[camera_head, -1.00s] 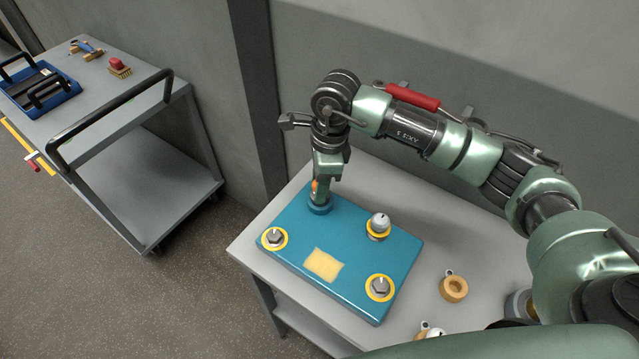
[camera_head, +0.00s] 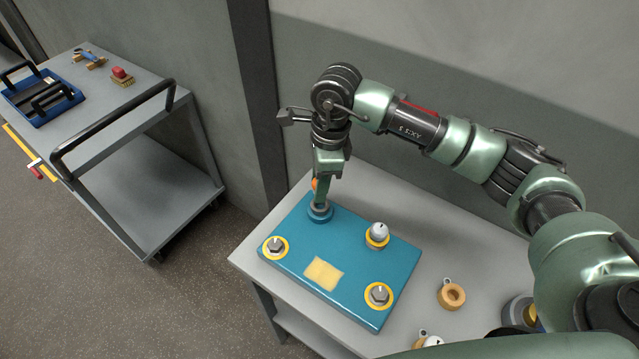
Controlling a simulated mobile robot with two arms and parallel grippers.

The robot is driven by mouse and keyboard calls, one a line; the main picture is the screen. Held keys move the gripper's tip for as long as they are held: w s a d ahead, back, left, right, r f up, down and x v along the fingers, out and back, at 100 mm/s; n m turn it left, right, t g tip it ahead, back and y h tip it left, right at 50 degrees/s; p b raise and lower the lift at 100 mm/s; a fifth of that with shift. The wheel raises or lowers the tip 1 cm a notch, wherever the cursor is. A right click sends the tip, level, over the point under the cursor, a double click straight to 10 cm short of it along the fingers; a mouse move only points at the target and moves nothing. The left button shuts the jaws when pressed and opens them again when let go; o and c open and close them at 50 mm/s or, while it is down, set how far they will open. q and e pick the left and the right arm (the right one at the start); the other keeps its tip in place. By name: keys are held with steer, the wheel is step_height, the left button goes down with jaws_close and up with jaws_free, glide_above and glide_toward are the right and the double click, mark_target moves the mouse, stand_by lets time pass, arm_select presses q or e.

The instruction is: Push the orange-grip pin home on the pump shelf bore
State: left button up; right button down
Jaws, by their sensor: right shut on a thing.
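The teal pump shelf plate (camera_head: 355,257) lies on a grey table, with a raised round bore collar (camera_head: 320,212) at its far left corner. My right gripper (camera_head: 322,190) points down over this collar and is shut on the orange-grip pin (camera_head: 314,185). Only a small bit of orange shows beside the fingers. The fingers hide most of the pin, so I cannot tell how deep it sits in the bore. My left gripper is not in view.
The plate carries a ball-topped fitting (camera_head: 378,233), two yellow-ringed bolts (camera_head: 275,246) (camera_head: 379,294) and a yellow label (camera_head: 323,274). A wooden ring (camera_head: 451,294) lies on the table (camera_head: 480,250) to the right. A cart (camera_head: 125,92) with tools stands at left.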

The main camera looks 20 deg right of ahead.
steer(key=shift+f+b, duration=2.2)
steer(key=shift+r, duration=0.2)
steer(key=shift+r+p, duration=1)
steer(key=shift+r, duration=1.05)
steer(key=shift+f+b, duration=2.15)
steer(key=shift+f, duration=0.15)
steer(key=shift+r, duration=0.15)
steer(key=shift+r+p, duration=1)
steer(key=shift+r, duration=1.1)
steer(key=shift+b, duration=0.35)
